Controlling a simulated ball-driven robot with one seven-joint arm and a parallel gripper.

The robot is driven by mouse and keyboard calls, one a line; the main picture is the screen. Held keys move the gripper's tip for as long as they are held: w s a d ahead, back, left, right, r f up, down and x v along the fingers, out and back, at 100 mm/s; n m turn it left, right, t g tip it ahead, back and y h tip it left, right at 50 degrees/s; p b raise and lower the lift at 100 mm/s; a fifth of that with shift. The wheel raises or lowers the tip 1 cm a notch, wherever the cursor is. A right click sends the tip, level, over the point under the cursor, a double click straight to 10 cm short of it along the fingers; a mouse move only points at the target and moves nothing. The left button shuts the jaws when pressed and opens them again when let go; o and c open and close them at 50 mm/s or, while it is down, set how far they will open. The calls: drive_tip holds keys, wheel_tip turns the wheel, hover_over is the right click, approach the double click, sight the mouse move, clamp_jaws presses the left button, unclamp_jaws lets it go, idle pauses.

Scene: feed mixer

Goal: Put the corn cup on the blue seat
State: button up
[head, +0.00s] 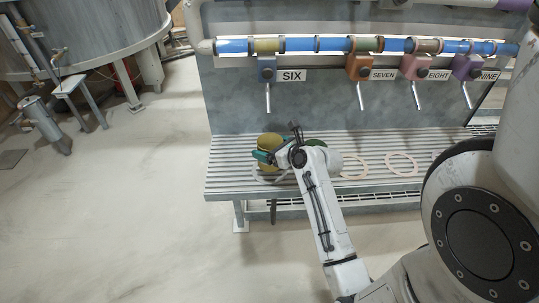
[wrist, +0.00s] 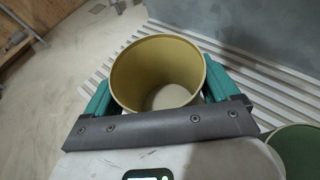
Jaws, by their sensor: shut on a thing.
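The corn cup, an olive-yellow open cup (head: 269,139), is between the green fingers of my gripper (head: 268,157) at the left end of the slatted bench. In the wrist view the cup (wrist: 142,72) stands between both fingers (wrist: 155,88), its mouth facing the camera and its inside empty. My gripper is shut on it. A pale ring (head: 268,180), which looks like the blue seat, shows partly below the cup under the blue SIX valve (head: 267,68). I cannot tell whether the cup touches the ring or bench.
A green cup (wrist: 297,150) stands close on the right in the wrist view; in the head view it (head: 315,143) is mostly behind my arm. Orange (head: 354,176) and pink (head: 402,173) rings lie further right on the bench (head: 225,180). Valve spouts hang above.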

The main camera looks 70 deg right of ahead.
drive_tip(key=shift+w+f, duration=0.15)
drive_tip(key=shift+f, duration=1.5)
drive_tip(key=shift+f, duration=0.15)
drive_tip(key=o, duration=0.8)
